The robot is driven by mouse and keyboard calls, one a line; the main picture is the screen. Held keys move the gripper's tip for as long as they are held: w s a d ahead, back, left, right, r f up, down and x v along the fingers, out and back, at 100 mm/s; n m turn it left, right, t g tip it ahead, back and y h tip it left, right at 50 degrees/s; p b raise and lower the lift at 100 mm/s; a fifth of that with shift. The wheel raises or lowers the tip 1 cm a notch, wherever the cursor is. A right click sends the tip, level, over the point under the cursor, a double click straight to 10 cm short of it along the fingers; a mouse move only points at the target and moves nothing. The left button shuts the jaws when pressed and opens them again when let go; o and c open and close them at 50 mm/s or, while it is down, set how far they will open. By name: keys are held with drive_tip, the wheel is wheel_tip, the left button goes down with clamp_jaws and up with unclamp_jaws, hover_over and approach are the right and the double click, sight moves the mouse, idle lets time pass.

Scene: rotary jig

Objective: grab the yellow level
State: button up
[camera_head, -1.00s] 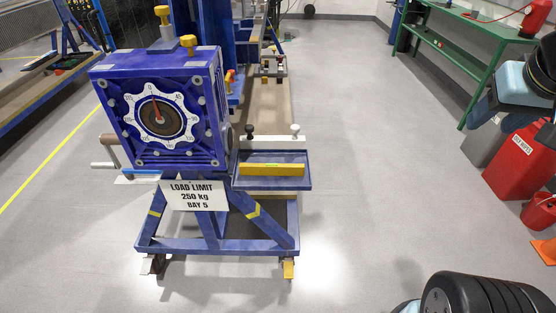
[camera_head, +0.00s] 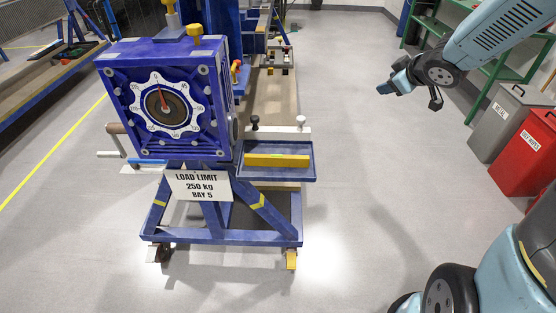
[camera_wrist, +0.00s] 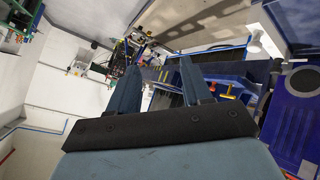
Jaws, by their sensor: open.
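The yellow level (camera_head: 277,160) lies flat in a small blue tray (camera_head: 299,174) on the right side of the blue jig, in the head view. My gripper (camera_head: 385,89) is up in the air to the right of the tray, well apart from it. In the wrist view my gripper (camera_wrist: 158,82) shows two separated fingers with nothing between them. I cannot make out the level in the wrist view.
The blue jig (camera_head: 140,115) with a round dial and a load limit sign (camera_head: 198,186) stands left of the tray. A black knob (camera_head: 255,120) and a white knob (camera_head: 300,121) rise behind the tray. Grey (camera_head: 494,128) and red bins (camera_head: 527,160) stand at right. Floor between is clear.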

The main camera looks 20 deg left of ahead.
drive_tip(key=a+f+n+g+y, duration=0.2)
drive_tip(key=a+f+y, duration=0.1)
drive_tip(key=a+f, duration=0.25)
drive_tip(key=n+g+y, duration=0.6)
drive_tip(key=g, duration=0.4)
approach(277, 156)
drive_tip(key=x, duration=0.9)
drive_tip(key=shift+a+f, duration=0.1)
drive_tip(key=shift+a, duration=0.15)
clamp_jaws()
